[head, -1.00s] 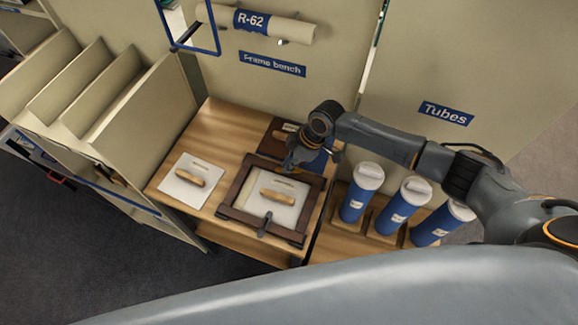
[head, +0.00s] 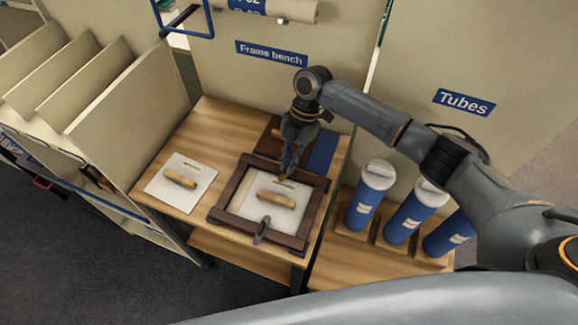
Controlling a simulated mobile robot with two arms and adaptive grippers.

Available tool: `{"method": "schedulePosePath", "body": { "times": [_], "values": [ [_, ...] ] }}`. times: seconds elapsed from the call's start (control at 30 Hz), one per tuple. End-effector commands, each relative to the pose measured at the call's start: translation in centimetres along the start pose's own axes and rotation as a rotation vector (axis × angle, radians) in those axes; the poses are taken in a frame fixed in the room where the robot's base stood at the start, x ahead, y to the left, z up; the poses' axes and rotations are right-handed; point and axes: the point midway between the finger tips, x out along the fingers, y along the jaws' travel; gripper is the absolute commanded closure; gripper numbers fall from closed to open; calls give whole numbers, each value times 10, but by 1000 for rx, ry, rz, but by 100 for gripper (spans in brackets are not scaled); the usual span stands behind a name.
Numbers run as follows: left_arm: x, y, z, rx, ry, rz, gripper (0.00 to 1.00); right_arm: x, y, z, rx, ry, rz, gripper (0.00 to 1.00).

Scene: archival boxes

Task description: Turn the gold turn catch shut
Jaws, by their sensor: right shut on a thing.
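The dark wooden frame (head: 228,196) lies on the frame bench, with a pale panel inside that carries a wooden handle (head: 276,199). My right gripper (head: 285,175) points down at the far side of the frame. It is shut on a small gold piece there, the gold turn catch (head: 283,179), mostly hidden by the fingers. A dark grey catch (head: 262,231) sits at the near side of the frame, pointing across its rail. How far the gold catch is turned cannot be told. My left gripper is not in view.
The bench (head: 222,125) also holds a loose pale panel with a wooden handle (head: 179,184) at left and a brown and blue item (head: 322,152) behind the frame. Blue tubes (head: 367,205) stand at right. Upright dividers (head: 125,110) are at left.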

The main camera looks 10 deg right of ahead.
Motion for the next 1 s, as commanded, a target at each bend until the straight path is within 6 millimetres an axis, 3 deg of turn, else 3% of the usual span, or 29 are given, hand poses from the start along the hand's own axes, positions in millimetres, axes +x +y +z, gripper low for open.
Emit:
{"method": "schedulePosePath", "body": {
  "times": [0.43,1.0],
  "values": [
    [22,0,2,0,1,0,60,2,0,1,-240,-2,-100,100],
    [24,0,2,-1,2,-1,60,0,0,1,-286,-3,-120,100]
  ]
}}
